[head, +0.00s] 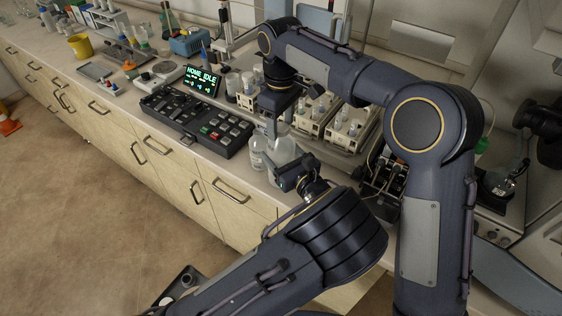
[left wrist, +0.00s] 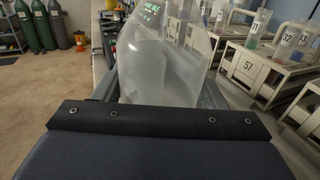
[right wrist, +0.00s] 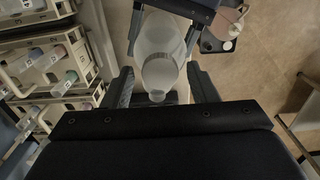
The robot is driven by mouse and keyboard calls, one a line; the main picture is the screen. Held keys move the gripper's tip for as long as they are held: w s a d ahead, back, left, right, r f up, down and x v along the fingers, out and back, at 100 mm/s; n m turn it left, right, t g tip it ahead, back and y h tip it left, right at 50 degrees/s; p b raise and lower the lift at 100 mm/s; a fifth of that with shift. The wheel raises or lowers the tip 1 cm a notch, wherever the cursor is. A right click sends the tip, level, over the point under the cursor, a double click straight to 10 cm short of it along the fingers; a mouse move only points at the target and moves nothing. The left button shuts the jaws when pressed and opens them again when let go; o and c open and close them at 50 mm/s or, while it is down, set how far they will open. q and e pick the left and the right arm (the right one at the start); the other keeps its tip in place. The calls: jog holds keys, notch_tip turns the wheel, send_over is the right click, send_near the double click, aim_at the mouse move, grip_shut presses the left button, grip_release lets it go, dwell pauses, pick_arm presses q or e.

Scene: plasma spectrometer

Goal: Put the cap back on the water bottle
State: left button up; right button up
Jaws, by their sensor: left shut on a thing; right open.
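The translucent water bottle (head: 283,150) stands upright at the bench's front edge. My left gripper (head: 292,172) is shut on its body, which fills the middle of the left wrist view (left wrist: 160,70). My right gripper (head: 271,118) points down from above, over the bottle's top. I cannot tell whether that round top is the cap or the bare neck, and I see no separate cap.
A black control panel (head: 197,120) with a lit screen (head: 202,79) lies further left. Numbered white racks with vials (head: 345,127) stand behind on the right.

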jog(key=c, duration=1)
jog(key=o, duration=1.1)
jog(key=shift+r, duration=0.1)
notch_tip(320, 180, up, 7)
jog(key=shift+r, duration=0.15)
pick_arm(q)
jog(key=o, duration=2)
jog(key=shift+c, duration=0.2)
